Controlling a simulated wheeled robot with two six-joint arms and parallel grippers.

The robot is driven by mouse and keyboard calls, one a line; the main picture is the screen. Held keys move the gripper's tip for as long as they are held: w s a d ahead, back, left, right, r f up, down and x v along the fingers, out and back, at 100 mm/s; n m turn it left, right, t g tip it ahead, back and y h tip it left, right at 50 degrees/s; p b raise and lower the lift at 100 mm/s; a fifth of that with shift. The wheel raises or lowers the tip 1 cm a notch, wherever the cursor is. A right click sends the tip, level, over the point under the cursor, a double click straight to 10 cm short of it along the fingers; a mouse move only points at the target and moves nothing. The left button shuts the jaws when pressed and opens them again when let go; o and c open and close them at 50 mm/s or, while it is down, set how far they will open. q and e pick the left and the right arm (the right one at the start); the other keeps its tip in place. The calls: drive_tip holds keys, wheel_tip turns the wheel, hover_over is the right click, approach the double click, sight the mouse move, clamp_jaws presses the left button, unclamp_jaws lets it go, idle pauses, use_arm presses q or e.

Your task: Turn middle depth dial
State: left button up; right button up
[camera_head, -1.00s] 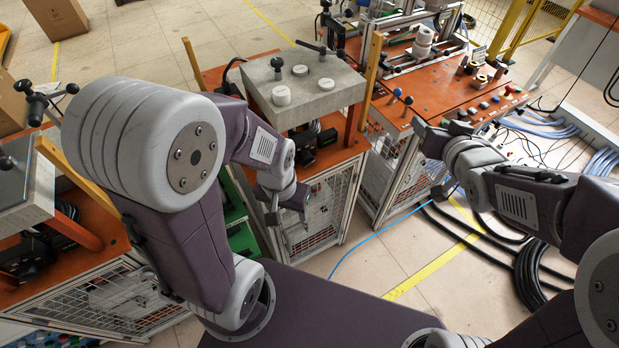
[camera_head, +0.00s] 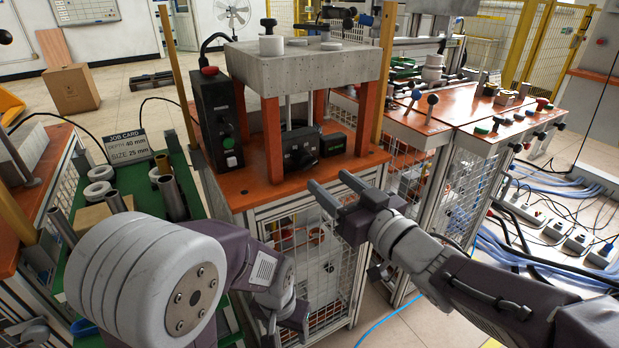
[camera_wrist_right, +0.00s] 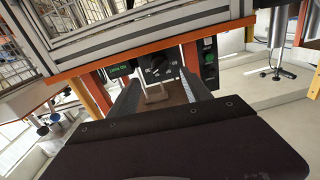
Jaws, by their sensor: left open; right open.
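A black box with a round dial (camera_head: 300,153) sits on the orange top of the middle station, under its grey slab. The dial (camera_wrist_right: 157,70) and its pale scale marks also show in the right wrist view, where the station appears upside down. The dial's exact setting is too small to read. My right gripper (camera_head: 328,182) is open and empty, in front of the station's orange edge, short of the dial. In the right wrist view its fingers (camera_wrist_right: 160,93) flank the dial's line of sight. My left gripper (camera_head: 286,318) is open and low before the station's mesh cage.
A small display box (camera_head: 333,144) stands right of the dial; a tall black control box (camera_head: 218,122) stands left. Orange posts (camera_head: 272,140) flank the dial. A job card (camera_head: 127,147) reads depth 40 mm, size 25 mm. Another station (camera_head: 425,122) with levers stands right.

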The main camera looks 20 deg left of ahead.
sight(311, 166)
drive_tip(key=b+x, duration=0.2)
drive_tip(key=x, duration=0.5)
drive_tip(key=shift+w+a+f, duration=0.1)
drive_tip(key=shift+w+a, duration=0.15)
drive_tip(key=shift+a, duration=0.05)
drive_tip(key=shift+w+a, duration=0.35)
drive_tip(key=shift+a, duration=0.1)
clamp_jaws()
